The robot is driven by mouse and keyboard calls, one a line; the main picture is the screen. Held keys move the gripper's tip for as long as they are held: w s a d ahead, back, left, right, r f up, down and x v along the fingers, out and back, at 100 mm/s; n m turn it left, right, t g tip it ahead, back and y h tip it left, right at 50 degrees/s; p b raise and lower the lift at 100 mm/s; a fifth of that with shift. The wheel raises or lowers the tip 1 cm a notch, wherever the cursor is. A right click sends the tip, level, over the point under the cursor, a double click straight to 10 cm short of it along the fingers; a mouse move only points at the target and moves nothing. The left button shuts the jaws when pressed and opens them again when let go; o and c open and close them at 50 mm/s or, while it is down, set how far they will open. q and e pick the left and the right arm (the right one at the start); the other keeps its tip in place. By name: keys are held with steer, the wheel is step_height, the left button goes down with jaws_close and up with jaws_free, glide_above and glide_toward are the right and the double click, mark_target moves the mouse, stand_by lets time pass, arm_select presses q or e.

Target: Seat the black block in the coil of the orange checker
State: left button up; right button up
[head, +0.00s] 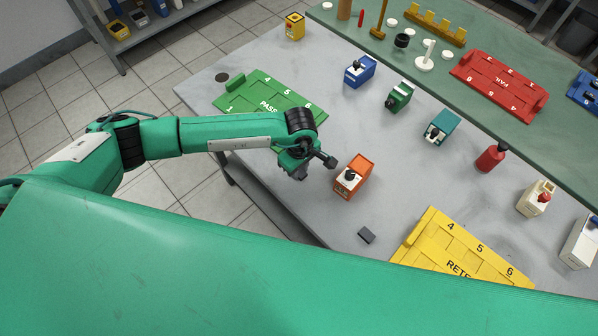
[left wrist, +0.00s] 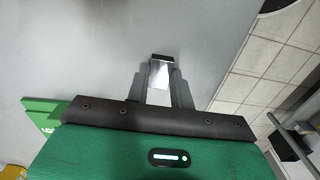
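The orange checker (head: 352,178) stands on the grey table in the middle of the head view. A dark round coil (head: 350,174) shows on its top. My left gripper (head: 322,158) is just left of the checker, apart from it in the picture. A small black block (head: 331,162) shows at its fingertips. In the left wrist view the fingers (left wrist: 160,78) are closed on either side of it. Its dark end (left wrist: 160,57) bridges the tips, with a bright, shiny area behind. My right gripper is not in view.
A dark grey slab (head: 366,235) lies on the table in front of the checker. Green PASS tray (head: 235,103) is behind my arm, yellow tray (head: 425,228) at front right. Blue (head: 361,72), green (head: 399,97) and teal (head: 441,127) checkers stand behind. A red bottle (head: 490,158) stands right.

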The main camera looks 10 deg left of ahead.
arm_select(q)
steer(key=shift+r+p, duration=1.15)
steer(key=shift+r, duration=1.4)
